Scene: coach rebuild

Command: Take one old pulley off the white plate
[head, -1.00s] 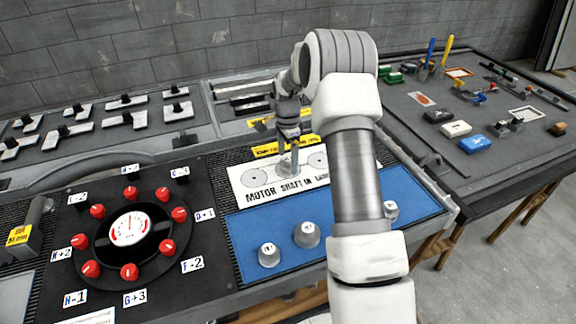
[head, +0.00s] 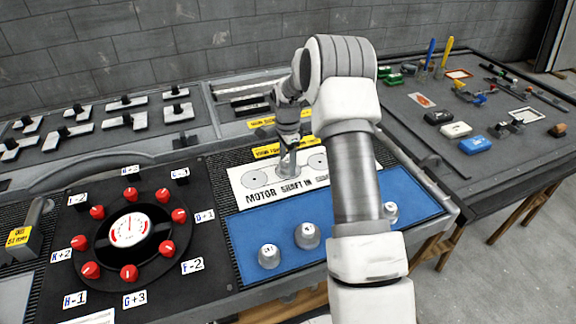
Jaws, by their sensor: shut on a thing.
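The white plate (head: 244,181) lettered "MOTOR SHAFT" lies on the bench behind the blue mat. It has printed circles near its left and right parts. One grey pulley (head: 288,165) stands between the circles, on or just over the plate; I cannot tell whether it touches. My gripper (head: 289,152) points down and is shut on the top of this pulley. Its fingertips are small in view.
The blue mat (head: 345,222) bears silver knob-like pieces (head: 307,236). A black dial panel with red knobs (head: 131,273) stands at left. A side table (head: 425,98) with blocks and tools is at right.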

